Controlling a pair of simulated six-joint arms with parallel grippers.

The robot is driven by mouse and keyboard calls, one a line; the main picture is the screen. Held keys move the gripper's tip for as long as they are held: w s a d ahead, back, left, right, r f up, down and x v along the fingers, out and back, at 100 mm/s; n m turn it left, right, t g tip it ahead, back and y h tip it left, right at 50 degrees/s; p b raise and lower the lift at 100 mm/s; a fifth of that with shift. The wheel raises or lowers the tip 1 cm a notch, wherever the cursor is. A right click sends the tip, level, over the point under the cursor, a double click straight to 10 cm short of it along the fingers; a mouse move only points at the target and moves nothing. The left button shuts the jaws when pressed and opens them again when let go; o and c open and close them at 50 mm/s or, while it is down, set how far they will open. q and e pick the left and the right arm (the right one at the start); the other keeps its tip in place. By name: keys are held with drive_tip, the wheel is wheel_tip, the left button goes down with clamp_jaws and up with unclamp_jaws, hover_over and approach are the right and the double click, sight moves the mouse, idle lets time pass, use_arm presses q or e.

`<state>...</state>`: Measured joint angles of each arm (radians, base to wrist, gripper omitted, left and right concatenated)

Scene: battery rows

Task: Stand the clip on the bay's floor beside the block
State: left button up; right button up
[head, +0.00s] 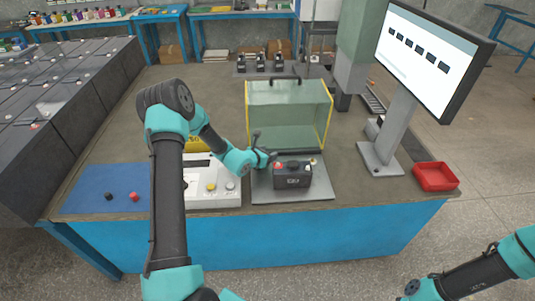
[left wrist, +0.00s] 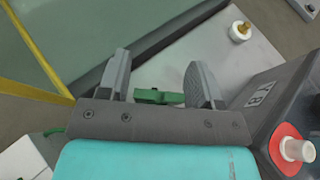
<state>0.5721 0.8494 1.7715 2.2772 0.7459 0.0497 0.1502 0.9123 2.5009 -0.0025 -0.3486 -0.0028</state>
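The green clip (left wrist: 158,97) sits between the fingers of my left gripper (left wrist: 160,62) in the left wrist view and spans the gap, apparently held. In the head view my left gripper (head: 268,157) is low over the bay's left side, just left of the dark block (head: 292,178); the clip is too small to make out there. The block stands upright on the bay's grey floor (head: 315,193). It also shows at the right in the left wrist view (left wrist: 262,108), with a red-ringed white terminal (left wrist: 296,150). My right gripper is out of view; only part of that arm shows.
A yellow-edged clear shield (head: 287,115) stands behind the block. A white knob with a yellow top (left wrist: 240,31) shows beyond the fingers. A button panel (head: 213,190) lies left of the bay; a monitor (head: 425,55) and red tray (head: 435,177) are at the right.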

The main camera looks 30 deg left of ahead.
use_arm(q)
drive_tip(key=shift+r, duration=0.15)
drive_tip(key=shift+s+r, duration=0.1)
drive_tip(key=shift+s, duration=0.1)
drive_tip(key=v, duration=1.1)
drive_tip(key=shift+s+r, duration=0.15)
drive_tip(key=shift+s, duration=0.1)
